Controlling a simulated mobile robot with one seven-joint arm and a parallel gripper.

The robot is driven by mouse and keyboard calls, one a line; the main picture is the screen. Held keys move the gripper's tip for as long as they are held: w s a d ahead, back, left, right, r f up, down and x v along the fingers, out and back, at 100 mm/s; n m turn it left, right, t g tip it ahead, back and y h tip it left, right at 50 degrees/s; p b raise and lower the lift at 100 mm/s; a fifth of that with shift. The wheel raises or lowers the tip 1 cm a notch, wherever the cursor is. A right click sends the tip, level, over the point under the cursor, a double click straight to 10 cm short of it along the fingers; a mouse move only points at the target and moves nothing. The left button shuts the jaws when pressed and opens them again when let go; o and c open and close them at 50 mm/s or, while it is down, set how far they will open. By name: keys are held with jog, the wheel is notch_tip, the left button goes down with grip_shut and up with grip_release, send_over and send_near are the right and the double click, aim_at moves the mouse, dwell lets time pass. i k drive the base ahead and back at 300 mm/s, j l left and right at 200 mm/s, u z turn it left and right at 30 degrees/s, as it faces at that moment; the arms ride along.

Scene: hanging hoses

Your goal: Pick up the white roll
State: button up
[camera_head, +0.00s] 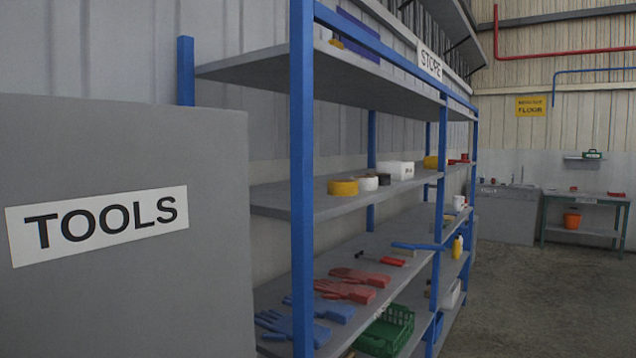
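The white roll (368,183) lies flat on the middle shelf (332,202) of a blue-framed rack. A yellow roll (343,187) sits just to its left, nearer to me, and partly overlaps it in the view. A small black roll (383,179) is just to its right. My gripper is not in view.
A blue rack post (302,180) stands in front, left of the rolls. A grey cabinet (120,300) marked TOOLS fills the left. A white box (401,170) is behind the rolls. Gloves (345,291) and a green crate (386,332) are below. Floor (545,300) at right is clear.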

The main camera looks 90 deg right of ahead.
aim_at(367, 183)
jog(key=z, duration=1.35)
